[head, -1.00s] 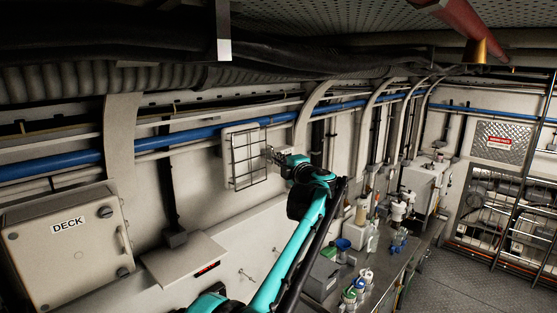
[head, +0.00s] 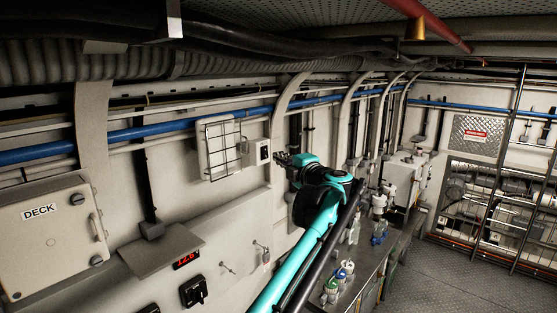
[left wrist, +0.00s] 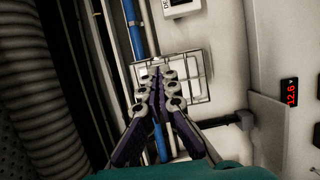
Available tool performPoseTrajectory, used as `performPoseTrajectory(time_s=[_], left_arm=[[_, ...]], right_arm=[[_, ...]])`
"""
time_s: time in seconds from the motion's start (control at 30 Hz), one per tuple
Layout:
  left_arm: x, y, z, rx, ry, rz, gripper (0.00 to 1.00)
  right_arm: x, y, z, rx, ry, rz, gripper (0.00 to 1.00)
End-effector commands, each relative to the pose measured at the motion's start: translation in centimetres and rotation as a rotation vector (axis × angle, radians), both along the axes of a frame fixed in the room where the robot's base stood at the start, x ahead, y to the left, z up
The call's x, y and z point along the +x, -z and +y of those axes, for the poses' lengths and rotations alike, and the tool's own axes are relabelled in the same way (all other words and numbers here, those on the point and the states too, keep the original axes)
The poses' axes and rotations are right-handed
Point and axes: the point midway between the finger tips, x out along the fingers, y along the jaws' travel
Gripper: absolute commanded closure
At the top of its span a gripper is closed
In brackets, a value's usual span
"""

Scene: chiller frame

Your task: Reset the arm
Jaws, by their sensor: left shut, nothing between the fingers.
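My left arm in teal and black rises from the bottom middle of the head view. Its gripper (head: 281,158) is beside the wall, just right of a small white switch box (head: 257,152) and a wire-guarded panel (head: 219,148). In the left wrist view the gripper (left wrist: 158,72) has its two fingers together with nothing between them, and the guarded panel (left wrist: 190,82) lies beyond them. My right gripper is in neither view.
A DECK cabinet (head: 52,232) is on the wall at the left. A bench (head: 352,285) with bottles stands right of my arm. The floor (head: 440,275) at the right is clear.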

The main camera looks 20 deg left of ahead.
Motion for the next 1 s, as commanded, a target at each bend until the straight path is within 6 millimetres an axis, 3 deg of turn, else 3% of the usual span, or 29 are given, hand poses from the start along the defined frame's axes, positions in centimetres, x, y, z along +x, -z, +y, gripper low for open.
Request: performPoseTrajectory(time_s=[0.17, 0.27, 0.37, 0.47, 0.57, 0.7, 0.83, 1.0], left_arm=[[-0.2, 0.0, -0.2, 0.005, 0.003, -0.002, 1.00], [-0.3, 0.5, -0.7, 0.049, 0.055, -0.007, 1.00], [-0.7, 1.6, -2.1, 0.157, 0.180, -0.010, 1.00], [-1.9, 4.2, -5.0, 0.314, 0.361, 0.014, 1.00], [-3.9, 8.7, -8.8, 0.483, 0.553, 0.078, 1.00], [-8.1, 17.7, -13.5, 0.690, 0.797, 0.227, 1.00], [-12.3, 26.7, -16.2, 0.829, 0.966, 0.388, 1.00], [-18.1, 38.8, -17.4, 0.955, 1.137, 0.616, 1.00]], right_arm=[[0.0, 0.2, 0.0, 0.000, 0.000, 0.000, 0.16], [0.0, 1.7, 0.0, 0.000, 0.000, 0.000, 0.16], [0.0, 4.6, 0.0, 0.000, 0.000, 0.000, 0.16], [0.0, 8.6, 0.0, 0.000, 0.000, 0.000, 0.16], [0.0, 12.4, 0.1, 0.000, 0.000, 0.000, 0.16], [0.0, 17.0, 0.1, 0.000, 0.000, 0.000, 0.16], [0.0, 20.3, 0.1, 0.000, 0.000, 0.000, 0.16], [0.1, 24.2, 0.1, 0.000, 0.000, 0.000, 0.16]])
